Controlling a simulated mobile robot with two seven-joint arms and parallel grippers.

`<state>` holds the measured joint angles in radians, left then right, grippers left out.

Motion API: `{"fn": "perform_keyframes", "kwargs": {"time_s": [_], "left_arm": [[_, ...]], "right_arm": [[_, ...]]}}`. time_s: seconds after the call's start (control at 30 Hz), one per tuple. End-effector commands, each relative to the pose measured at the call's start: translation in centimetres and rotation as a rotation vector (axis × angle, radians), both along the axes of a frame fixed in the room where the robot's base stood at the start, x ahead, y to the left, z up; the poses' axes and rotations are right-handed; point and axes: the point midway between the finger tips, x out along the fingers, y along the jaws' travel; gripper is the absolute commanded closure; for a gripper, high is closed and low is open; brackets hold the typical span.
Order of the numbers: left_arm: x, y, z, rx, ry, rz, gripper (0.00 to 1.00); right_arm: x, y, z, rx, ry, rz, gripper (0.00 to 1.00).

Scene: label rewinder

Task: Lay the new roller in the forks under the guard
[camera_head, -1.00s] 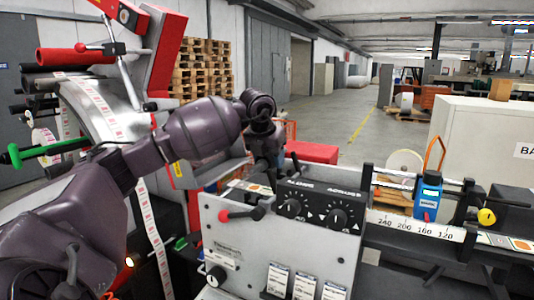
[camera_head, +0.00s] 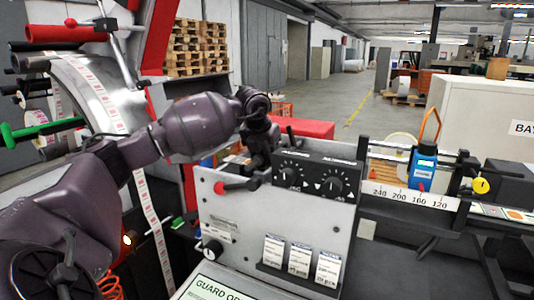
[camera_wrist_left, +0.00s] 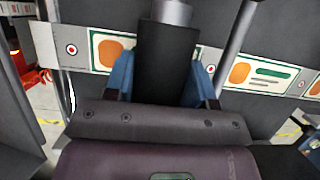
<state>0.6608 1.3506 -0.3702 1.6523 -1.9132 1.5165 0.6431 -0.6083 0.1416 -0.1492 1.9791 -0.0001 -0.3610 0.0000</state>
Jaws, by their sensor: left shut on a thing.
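My left arm reaches in from the left in the head view. Its wrist is beside the control box (camera_head: 316,177), and its fingers are hidden there. In the left wrist view my left gripper (camera_wrist_left: 165,80), with blue fingers, is shut on a dark cylinder with a metal end, which looks like the roller (camera_wrist_left: 166,55). The roller points away from the gripper, in front of a printed label web (camera_wrist_left: 255,75). I cannot make out the forks. A tilted red frame (camera_head: 160,40) at upper left may be the guard. My right gripper is not in view.
A screen (camera_head: 215,290) reading "GUARD OP" is at the bottom. A blue sensor (camera_head: 422,168) sits on a rail at right. Green (camera_head: 40,131) and red (camera_head: 62,33) bars stick out at left.

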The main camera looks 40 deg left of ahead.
Motion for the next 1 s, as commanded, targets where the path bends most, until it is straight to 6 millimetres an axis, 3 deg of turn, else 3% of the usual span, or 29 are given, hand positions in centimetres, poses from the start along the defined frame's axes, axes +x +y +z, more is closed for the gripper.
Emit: {"fn": "perform_keyframes", "kwargs": {"time_s": [1.0], "left_arm": [[0.04, 0.23, -0.81, -0.001, -0.002, -0.002, 0.86]], "right_arm": [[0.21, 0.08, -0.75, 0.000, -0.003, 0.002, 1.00]]}}
